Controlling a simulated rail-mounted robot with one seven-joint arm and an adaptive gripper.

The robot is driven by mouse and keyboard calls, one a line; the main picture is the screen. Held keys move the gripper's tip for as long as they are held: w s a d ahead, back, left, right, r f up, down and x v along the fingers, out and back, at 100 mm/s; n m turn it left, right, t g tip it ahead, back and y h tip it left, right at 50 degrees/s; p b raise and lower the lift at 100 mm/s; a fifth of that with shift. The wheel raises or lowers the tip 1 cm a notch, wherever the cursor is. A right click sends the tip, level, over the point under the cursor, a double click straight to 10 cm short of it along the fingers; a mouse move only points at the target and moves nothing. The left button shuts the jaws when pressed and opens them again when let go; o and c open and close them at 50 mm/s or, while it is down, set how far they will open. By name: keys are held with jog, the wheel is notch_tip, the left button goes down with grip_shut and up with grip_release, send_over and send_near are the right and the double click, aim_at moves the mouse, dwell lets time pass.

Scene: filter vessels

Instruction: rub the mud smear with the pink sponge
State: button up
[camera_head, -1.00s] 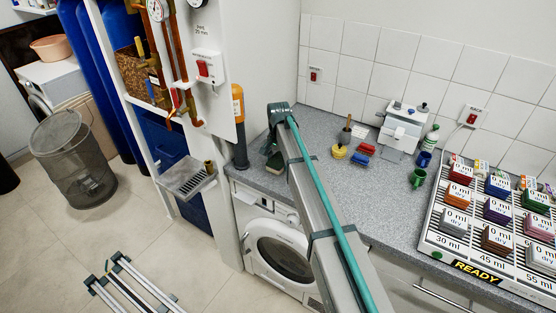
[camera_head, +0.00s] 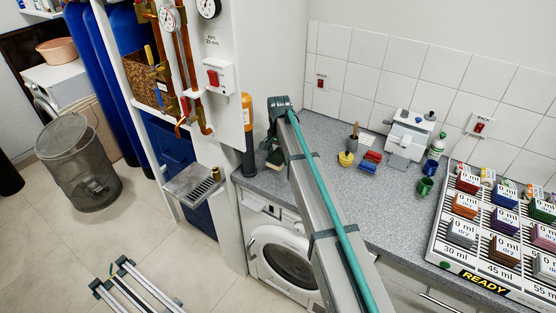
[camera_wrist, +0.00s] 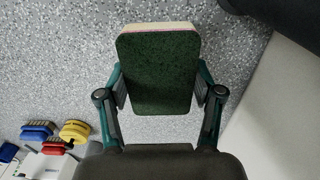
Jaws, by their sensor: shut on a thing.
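My gripper (camera_wrist: 160,110) is shut on a sponge (camera_wrist: 158,72), one finger on each side of it. The sponge's broad dark green face is toward the wrist camera, with a thin cream-pink edge along its far end. In the head view the sponge (camera_head: 274,159) shows small and dark at the left end of the grey speckled counter (camera_head: 325,180), below the end of my arm. I cannot tell whether it touches the counter. I can make out no mud smear in either view; it may be hidden behind my arm or the sponge.
An orange-and-dark cylinder (camera_head: 248,135) stands close left of the sponge, by the white wall panel. Yellow (camera_head: 346,159), red (camera_head: 373,157) and blue (camera_head: 368,168) items lie right of my arm.

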jog(key=shift+r+p, duration=0.65)
jog(key=shift+r, duration=1.05)
jog(key=shift+s+d, duration=0.1)
